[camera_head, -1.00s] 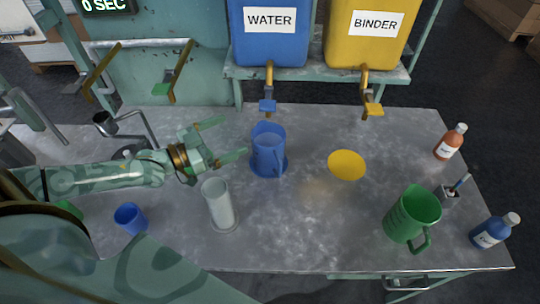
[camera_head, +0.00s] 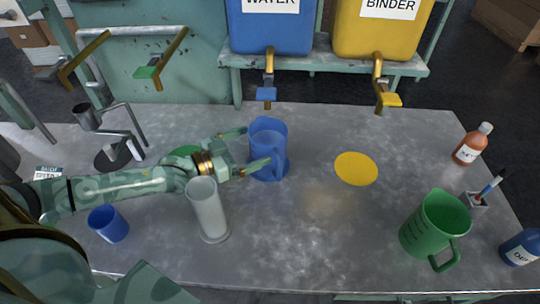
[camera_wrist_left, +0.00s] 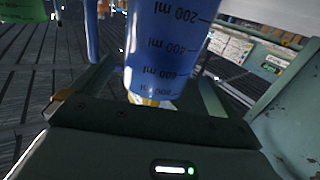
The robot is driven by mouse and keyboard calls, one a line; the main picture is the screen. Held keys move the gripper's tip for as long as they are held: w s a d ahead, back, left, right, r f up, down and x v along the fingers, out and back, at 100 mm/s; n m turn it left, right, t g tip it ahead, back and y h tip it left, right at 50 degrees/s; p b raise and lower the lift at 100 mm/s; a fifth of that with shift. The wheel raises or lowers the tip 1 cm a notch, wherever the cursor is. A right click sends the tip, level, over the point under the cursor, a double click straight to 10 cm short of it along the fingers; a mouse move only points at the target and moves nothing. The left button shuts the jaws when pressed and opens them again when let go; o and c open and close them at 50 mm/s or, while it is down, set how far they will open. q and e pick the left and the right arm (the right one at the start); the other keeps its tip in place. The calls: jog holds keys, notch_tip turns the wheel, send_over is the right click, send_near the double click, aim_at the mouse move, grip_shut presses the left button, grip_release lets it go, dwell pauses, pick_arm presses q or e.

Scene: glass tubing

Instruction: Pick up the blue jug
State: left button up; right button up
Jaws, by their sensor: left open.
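The blue jug (camera_head: 268,140) stands upright on the grey metal table below the water tap. My left gripper (camera_head: 248,150) comes in from the left with its fingers spread, one at the jug's far-left side and one in front of it. In the left wrist view the jug (camera_wrist_left: 170,45), with printed ml marks, stands between the two open fingers (camera_wrist_left: 152,92), and its handle (camera_wrist_left: 91,30) shows at the left. I cannot tell whether a finger touches it. My right gripper is not in view.
A clear glass cylinder (camera_head: 208,210) stands close to my left wrist. A small blue cup (camera_head: 108,224) is at the left. A yellow disc (camera_head: 356,169), a green jug (camera_head: 428,232) and bottles (camera_head: 471,145) are to the right. The blue tap (camera_head: 267,94) hangs behind the jug.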

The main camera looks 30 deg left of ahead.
aim_at(283, 135)
pick_arm(q)
jog(key=b+x, duration=0.1)
jog(key=x, duration=0.4)
jog(key=shift+w+d+f+b, duration=0.1)
jog(key=shift+d+b, duration=0.05)
jog(key=shift+b, duration=0.25)
jog(key=c, duration=0.9)
jog(key=shift+r, duration=0.2)
